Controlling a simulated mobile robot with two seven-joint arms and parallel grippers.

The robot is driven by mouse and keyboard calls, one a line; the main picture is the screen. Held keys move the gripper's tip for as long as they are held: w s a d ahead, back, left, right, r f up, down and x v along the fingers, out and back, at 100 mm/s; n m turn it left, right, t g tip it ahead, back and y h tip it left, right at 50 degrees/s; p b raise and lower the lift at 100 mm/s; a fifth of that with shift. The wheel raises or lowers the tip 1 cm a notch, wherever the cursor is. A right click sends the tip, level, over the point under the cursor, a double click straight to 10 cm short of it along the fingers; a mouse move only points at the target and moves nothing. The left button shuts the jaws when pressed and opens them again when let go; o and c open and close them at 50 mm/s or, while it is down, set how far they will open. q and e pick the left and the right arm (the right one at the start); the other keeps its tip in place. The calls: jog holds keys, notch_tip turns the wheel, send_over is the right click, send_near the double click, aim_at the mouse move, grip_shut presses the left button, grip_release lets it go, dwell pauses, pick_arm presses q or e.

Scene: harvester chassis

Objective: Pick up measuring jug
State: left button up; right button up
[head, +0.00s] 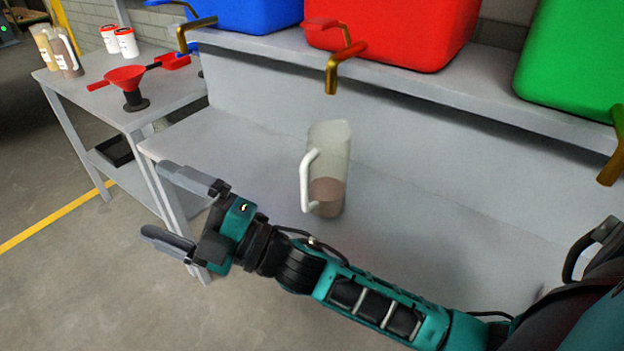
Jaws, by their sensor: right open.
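The measuring jug (332,165) stands upright on the grey bench (400,210), below the brass tap of the red container. It is clear with a white handle on its left side and holds some brownish liquid at the bottom. My right gripper (167,206) is open and empty, in front of the bench and to the left of the jug, with its fingers pointing left, away from the jug. My right forearm passes in front of the bench, below the jug. My left gripper is not in view.
Blue (250,12), red (400,30) and green (575,60) containers with brass taps stand on a raised shelf (440,85). A side table (165,92) at left holds a red funnel (127,76), bottles and white tubs. The bench around the jug is clear.

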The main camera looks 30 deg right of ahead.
jog(key=s+a+r+n+g+y+b, duration=0.15)
jog(key=s+a+n+g, duration=0.3)
jog(key=n+g, duration=0.8)
jog(key=s+a+r+n+g+y+b, duration=0.1)
jog(key=s+a+r+n+g, duration=0.4)
jog(key=n, duration=1.2)
jog(key=n+t+h+b, duration=0.6)
jog(key=n+h, duration=0.5)
jog(key=h, duration=1.2)
send_near(327, 141)
jog(key=x, duration=0.7)
jog(key=shift+w+d, duration=0.1)
jog(key=shift+d, duration=0.1)
jog(key=shift+b+x, duration=0.6)
jog(key=shift+x, duration=2.25)
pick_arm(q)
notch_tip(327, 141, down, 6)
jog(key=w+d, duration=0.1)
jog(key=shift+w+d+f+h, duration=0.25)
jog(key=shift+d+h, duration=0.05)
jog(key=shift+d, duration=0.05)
pick_arm(e)
jog(key=shift+a, duration=0.2)
